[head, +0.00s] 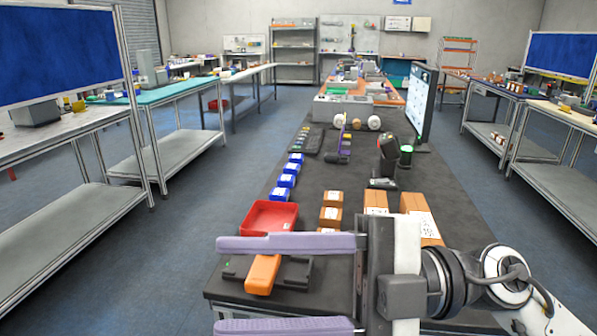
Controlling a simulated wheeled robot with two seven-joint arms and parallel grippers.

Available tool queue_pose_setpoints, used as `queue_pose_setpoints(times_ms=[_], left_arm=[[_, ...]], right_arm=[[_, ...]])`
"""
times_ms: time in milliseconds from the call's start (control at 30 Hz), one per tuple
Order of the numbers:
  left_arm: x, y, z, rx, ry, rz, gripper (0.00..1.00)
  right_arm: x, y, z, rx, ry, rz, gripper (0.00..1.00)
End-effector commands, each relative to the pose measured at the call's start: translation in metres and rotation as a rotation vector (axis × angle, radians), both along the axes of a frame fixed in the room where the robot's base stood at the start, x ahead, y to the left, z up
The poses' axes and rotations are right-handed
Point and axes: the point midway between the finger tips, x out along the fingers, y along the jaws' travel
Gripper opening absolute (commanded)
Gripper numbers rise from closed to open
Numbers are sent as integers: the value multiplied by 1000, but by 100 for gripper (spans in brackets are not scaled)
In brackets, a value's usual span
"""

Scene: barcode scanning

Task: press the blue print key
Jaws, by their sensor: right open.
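I cannot make out a blue print key in the head view. A dark keypad (308,139) with rows of small keys lies at the far left of the dark table, too small to tell key colours. A grey machine (343,108) stands behind it. My right gripper (222,286) is at the near end of the table with its two lavender fingers wide apart, pointing left. It is open, and the keypad is well beyond it. An orange block-like object (263,274) on a black base shows between the fingers in the picture; I see no grip on it. My left gripper is not in view.
A red tray (269,217) sits behind my upper finger. Several blue boxes (287,181) line the left edge. Brown boxes (331,217) stand right of the tray. A black scanner-like device (388,155) and a monitor (422,98) are at the right. The table's middle has bare patches.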

Motion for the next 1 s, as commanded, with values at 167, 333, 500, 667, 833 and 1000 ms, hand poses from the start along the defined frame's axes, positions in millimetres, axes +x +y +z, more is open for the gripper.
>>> queue_pose_setpoints(times_ms=[167,333,500,667,833,1000], left_arm=[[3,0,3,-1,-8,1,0],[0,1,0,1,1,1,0],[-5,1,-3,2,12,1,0],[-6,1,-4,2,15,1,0],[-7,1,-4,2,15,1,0],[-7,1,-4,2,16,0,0]], right_arm=[[65,-38,56,491,221,-371,48],[141,-118,13,677,497,-842,48],[168,-183,-84,625,768,-1236,48],[149,-225,-187,446,1017,-1519,48],[95,-249,-288,170,1264,-1711,48],[32,-255,-364,-94,1456,-1774,48]])
